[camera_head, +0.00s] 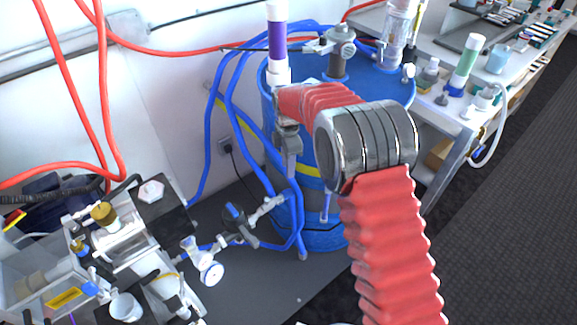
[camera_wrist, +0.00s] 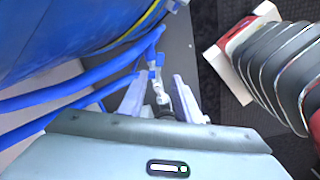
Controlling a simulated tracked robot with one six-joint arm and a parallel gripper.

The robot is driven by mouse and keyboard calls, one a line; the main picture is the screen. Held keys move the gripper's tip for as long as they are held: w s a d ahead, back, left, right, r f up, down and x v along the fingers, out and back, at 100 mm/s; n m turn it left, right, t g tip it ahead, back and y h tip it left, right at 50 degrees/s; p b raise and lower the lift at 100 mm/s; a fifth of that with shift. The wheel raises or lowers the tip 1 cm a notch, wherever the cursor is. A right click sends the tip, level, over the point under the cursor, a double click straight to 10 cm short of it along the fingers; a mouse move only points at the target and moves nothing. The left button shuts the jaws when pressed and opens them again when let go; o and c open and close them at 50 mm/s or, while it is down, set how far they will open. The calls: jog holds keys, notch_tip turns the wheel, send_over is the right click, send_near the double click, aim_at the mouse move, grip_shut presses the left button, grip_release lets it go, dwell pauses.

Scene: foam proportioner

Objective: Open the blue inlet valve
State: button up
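The inlet valve (camera_head: 236,219) has a blue and dark handle and sits in a line of metal fittings low on the floor, in front of the blue drum (camera_head: 305,215). A round white gauge (camera_head: 210,271) is on the fittings to its left. My gripper (camera_head: 289,172) points down beside the drum, above and right of the valve, and is apart from it. In the wrist view my gripper (camera_wrist: 158,85) has its two pale fingers spread. Metal fittings with small blue parts (camera_wrist: 158,88) show between and beyond them; I cannot tell whether these include the valve handle.
Blue hoses (camera_head: 232,100) loop down the drum's side to the fittings, close to my gripper. A metal pump assembly (camera_head: 110,245) stands at the lower left. A bench (camera_head: 445,125) with bottles is at the right. Dark floor (camera_head: 285,290) is clear in front of the drum.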

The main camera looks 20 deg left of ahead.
jog(key=shift+d+r, duration=0.2)
jog(key=shift+r, duration=0.1)
jog(key=shift+c, duration=0.8)
jog(key=d+r+m, duration=0.1)
jog(key=d+r, duration=0.2)
jog(key=r, duration=0.1)
jog(key=d+r+m, duration=0.2)
jog(key=d+r, duration=0.1)
jog(key=r, duration=0.1)
jog(key=d+r+m+t, duration=0.1)
jog(key=d+r+m, duration=0.1)
jog(key=d+r, duration=0.2)
jog(key=shift+s+r+y, duration=0.1)
jog(key=shift+s+y, duration=0.1)
jog(key=shift+y, duration=0.1)
grip_shut()
jog(key=s+d+r+m+t, duration=0.1)
jog(key=s+d+r+m, duration=0.55)
jog(key=d+r, duration=0.55)
jog(key=s+d+m+t, duration=0.1)
jog(key=s+d+m, duration=0.6)
jog(key=s, duration=0.4)
jog(key=s+d+r+m+t, duration=0.1)
jog(key=s+d+m+t, duration=0.1)
jog(key=s+d+m, duration=0.5)
jog(key=s+d, duration=0.3)
jog(key=shift+s+t, duration=0.3)
jog(key=shift+s, duration=0.05)
jog(key=shift+d, duration=0.1)
